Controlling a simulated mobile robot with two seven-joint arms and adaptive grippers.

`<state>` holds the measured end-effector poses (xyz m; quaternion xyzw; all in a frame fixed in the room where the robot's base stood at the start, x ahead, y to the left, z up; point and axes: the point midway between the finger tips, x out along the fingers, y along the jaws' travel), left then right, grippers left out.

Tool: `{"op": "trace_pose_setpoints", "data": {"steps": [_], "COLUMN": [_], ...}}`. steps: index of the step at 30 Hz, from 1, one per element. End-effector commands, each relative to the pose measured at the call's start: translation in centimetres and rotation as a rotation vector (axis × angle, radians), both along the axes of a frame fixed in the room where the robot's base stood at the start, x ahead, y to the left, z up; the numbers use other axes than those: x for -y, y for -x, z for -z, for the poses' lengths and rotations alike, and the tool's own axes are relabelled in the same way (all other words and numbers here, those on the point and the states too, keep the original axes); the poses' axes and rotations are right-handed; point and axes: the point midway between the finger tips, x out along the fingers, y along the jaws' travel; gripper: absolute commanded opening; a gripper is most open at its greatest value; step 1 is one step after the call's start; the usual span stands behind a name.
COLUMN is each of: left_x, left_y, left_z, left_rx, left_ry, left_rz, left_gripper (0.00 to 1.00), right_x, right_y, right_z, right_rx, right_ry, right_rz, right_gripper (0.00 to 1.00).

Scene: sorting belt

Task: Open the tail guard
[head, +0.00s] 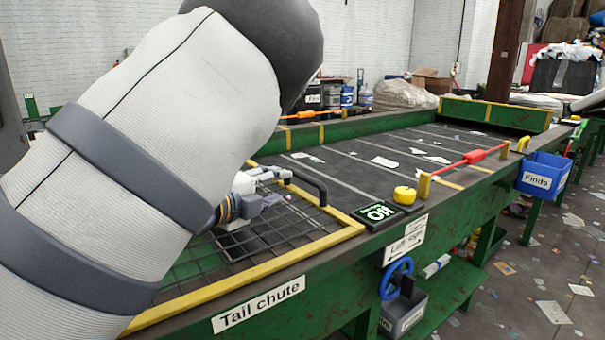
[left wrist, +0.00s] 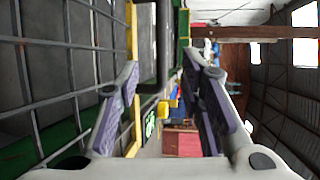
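The tail guard (head: 262,240) is a dark wire mesh in a yellow frame, lying flat over the tail chute in the head view. A black bar handle (head: 318,183) rises at its far side. My left gripper (head: 278,178) is just above the mesh, beside the handle, partly hidden behind my left arm. In the left wrist view, the fingers of this gripper (left wrist: 163,68) are spread apart, with the handle (left wrist: 163,45) showing in the gap between them. I cannot tell whether they touch it. The mesh (left wrist: 60,75) fills the left side there. My right gripper is not in view.
The belt (head: 370,155) runs to the back with paper scraps on it. A yellow button (head: 404,195) and lit green sign (head: 378,212) sit next to the guard. A red bar (head: 472,158) and a blue Finds bin (head: 545,172) are along the right edge.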

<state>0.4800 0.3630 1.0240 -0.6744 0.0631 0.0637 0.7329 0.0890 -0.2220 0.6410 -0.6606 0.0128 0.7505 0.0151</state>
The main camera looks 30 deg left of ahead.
Motion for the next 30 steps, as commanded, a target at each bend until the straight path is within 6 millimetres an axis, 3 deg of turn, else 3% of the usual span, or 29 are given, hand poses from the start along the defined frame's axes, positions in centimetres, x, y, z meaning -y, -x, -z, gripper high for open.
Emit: {"op": "trace_pose_setpoints", "data": {"steps": [12,15,26,30], "left_x": [0.0,-0.1,-0.1,-0.1], "left_y": [-9.1,-10.6,-11.6,-11.6], "left_z": [1.7,1.9,2.1,2.1], "left_rx": [0.0,0.002,0.0,0.0], "left_ry": [0.001,0.0,0.001,0.001], "left_rz": [0.002,0.001,-0.001,0.0], "left_gripper": [0.35,0.35,0.35,0.05], "right_x": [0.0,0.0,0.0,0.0], "right_y": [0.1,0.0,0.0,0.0], "right_z": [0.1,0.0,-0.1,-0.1], "right_rx": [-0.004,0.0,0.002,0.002], "right_ry": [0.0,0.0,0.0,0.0], "right_rz": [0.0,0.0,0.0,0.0], "right_gripper": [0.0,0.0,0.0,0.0]}}
